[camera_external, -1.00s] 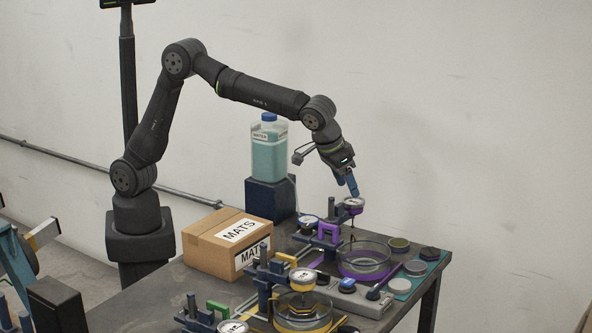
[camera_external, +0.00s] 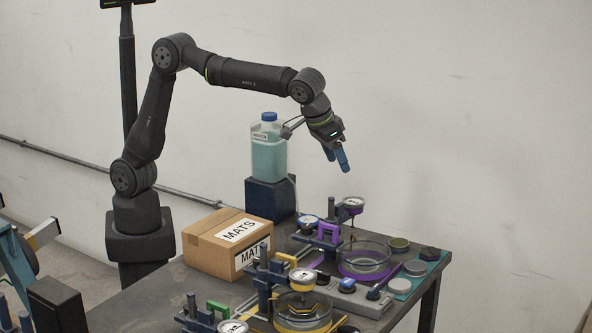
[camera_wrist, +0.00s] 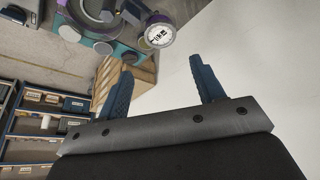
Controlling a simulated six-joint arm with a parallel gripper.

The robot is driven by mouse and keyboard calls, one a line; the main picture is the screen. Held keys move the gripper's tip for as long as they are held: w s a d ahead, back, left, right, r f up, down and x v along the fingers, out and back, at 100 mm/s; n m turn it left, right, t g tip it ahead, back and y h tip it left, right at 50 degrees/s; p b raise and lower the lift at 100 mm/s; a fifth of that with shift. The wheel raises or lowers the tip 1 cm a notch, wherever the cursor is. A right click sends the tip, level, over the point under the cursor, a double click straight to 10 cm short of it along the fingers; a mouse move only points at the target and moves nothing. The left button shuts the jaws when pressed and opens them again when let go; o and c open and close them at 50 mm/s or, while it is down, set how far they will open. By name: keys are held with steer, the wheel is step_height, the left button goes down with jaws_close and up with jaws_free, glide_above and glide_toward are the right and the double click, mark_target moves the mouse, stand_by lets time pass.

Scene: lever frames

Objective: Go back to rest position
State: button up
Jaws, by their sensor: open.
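My gripper (camera_external: 338,163) hangs in the air above the back of the workbench, fingers pointing down and slightly right. It is above and to the left of the purple-mounted dial gauge (camera_external: 353,203), apart from it. In the wrist view my gripper's two blue fingers (camera_wrist: 163,84) stand wide apart with nothing between them. The dial gauge (camera_wrist: 159,35) shows beyond the fingers there.
A water jug (camera_external: 269,150) stands on a dark block just left of my gripper. A cardboard MATS box (camera_external: 208,260) sits on the bench (camera_external: 160,290). Air above the bench at right is free.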

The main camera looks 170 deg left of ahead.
mark_target(353, 200)
steer(key=x, duration=1.1)
steer(key=shift+s+f, duration=0.1)
steer(key=shift+f, duration=0.2)
steer(key=shift+s+r+m+t, duration=0.1)
steer(key=shift+m+t, duration=0.2)
steer(key=shift+m, duration=0.5)
steer(key=m+t, duration=0.2)
steer(key=m, duration=0.3)
steer(key=shift+s, duration=0.2)
steer(key=shift+s+a+m+t+h, duration=0.1)
steer(key=shift+m+t+h, duration=0.45)
steer(key=shift+m, duration=1.25)
steer(key=shift+s+a+m+t+h, duration=0.1)
steer(key=shift+m+t+h, duration=0.45)
steer(key=shift+m, duration=1.25)
steer(key=shift+o, duration=0.5)
